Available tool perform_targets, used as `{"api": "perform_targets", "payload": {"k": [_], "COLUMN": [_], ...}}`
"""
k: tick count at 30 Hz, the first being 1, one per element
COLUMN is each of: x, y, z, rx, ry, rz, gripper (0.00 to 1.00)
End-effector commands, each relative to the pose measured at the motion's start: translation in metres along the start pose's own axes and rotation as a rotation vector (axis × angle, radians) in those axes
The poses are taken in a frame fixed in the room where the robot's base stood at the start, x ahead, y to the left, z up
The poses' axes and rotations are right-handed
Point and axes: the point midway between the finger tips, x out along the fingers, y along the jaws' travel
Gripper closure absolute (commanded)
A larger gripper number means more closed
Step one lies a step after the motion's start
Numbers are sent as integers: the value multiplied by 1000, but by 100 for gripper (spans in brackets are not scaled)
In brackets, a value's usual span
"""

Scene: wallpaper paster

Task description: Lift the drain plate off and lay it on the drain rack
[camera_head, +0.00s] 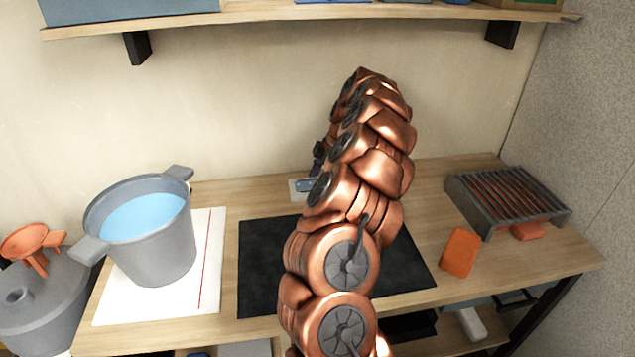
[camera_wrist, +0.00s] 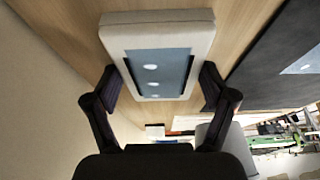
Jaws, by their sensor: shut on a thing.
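The drain plate is a pale blue plate (camera_wrist: 160,74) with several light spots, set in a white box-like surround (camera_wrist: 158,24) in the wrist view. Its surround also shows small in the head view (camera_head: 297,195), at the back of the table and partly behind my arm. My gripper (camera_wrist: 161,86) has one dark finger on each side of the plate and is shut on it. The exact contact is hard to see, and I cannot tell whether the plate is raised. The drain rack (camera_head: 510,195) is a grey barred stand at the right of the table.
A black mat (camera_head: 265,262) lies in the middle, under my arm. A grey pot (camera_head: 160,250) of blue liquid stands on a white sheet (camera_head: 213,225) at left. Orange blocks (camera_head: 461,252) lie near the rack. A shelf (camera_head: 300,12) hangs above. Table between mat and rack is mostly free.

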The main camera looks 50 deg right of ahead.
Motion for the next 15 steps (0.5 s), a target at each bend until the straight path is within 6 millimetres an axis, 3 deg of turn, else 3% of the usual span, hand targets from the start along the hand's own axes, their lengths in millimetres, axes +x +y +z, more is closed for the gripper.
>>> {"api": "perform_targets", "payload": {"k": [6,15], "x": [0,-5], "y": [0,0], "z": [0,-2], "rx": [0,0], "ry": [0,-1], "rz": [-1,2], "gripper": [59,59]}}
